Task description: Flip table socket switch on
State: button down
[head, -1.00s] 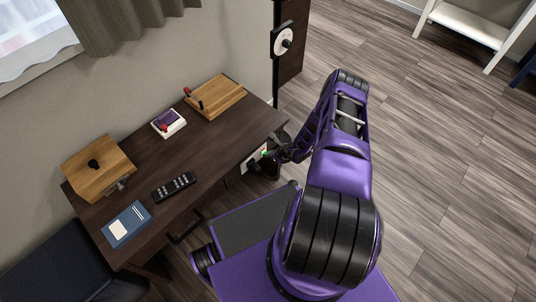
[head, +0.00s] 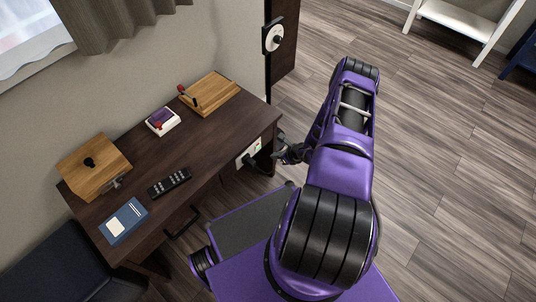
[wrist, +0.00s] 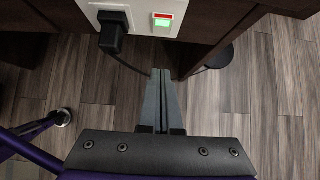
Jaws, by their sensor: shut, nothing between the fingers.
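The table socket (head: 249,153) is a white plate on the side of the dark desk. In the wrist view, the white plate (wrist: 140,8) holds a black plug (wrist: 113,28) with a cord. To its right is a small rocker switch (wrist: 163,20), with a red upper part and a bright green lower part. My gripper (wrist: 161,72) is shut and empty, its fingertips below the switch in the picture and apart from it. In the head view, my gripper (head: 284,153) is just right of the socket, partly hidden by my arm.
The desk (head: 215,145) carries a wooden box (head: 95,165), a remote (head: 170,182), a blue book (head: 124,220), a purple-and-white switch box (head: 163,121) and a wooden lever board (head: 210,94). A dark round object (wrist: 220,57) lies right of the fingers.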

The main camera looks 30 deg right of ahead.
jog(key=v, duration=0.6)
jog(key=shift+s+d+f, duration=0.2)
jog(key=shift+s+f, duration=0.15)
jog(key=shift+f, duration=0.1)
